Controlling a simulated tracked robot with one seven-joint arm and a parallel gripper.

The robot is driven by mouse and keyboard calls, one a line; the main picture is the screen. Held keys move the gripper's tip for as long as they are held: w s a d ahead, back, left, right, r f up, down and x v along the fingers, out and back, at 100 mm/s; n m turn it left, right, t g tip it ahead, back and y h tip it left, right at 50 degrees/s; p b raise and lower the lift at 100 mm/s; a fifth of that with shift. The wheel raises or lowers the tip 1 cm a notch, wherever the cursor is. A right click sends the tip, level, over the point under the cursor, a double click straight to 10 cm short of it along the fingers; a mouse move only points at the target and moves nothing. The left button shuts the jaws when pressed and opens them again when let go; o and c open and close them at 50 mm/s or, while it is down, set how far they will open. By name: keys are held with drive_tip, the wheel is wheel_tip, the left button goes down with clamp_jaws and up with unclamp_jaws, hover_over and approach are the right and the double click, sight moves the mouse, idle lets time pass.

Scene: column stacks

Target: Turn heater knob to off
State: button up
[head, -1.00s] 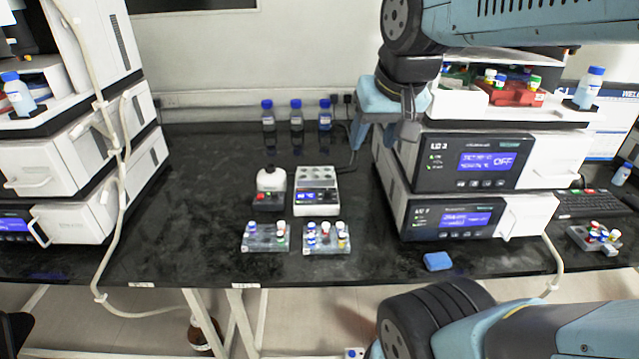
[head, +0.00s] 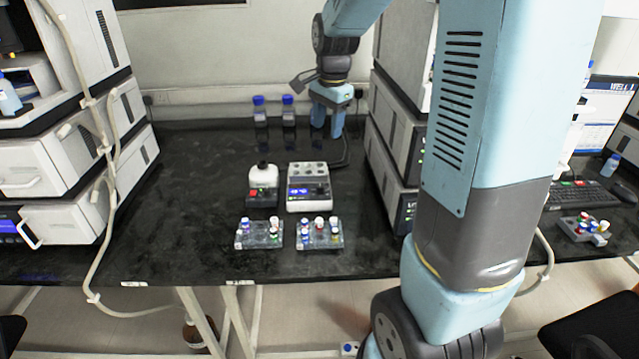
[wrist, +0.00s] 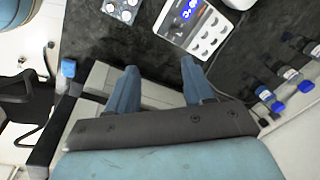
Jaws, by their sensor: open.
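The heater (head: 308,196) is a small white unit with a lit blue display and a row of small controls, standing on the black bench. It also shows at the top of the wrist view (wrist: 190,24), where controls lie beside its display; the knob's setting is too small to read. My gripper (head: 328,124) is above the bench, behind and slightly right of the heater in the head view. In the wrist view its two fingers (wrist: 160,70) are apart, with nothing between them, and the heater lies beyond the fingertips. The gripper does not touch the heater.
A white device with a red button (head: 262,185) stands left of the heater. Two vial racks (head: 258,235) (head: 320,235) sit in front. Blue-capped bottles (head: 260,111) stand behind. Instrument stacks rise at left and right, the right one (head: 390,165) partly hidden by my arm. The bench left of the devices is clear.

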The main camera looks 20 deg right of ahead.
sight(320, 186)
drive_tip(key=w+d+f+m+g, duration=0.15)
drive_tip(key=w+f+m, duration=0.35)
drive_tip(key=w+f, duration=0.5)
drive_tip(key=f, duration=0.4)
drive_tip(key=s+f, duration=0.1)
drive_tip(key=f, duration=0.9)
drive_tip(key=shift+s+a+f, duration=0.2)
drive_tip(key=shift+a+f, duration=0.05)
clamp_jaws()
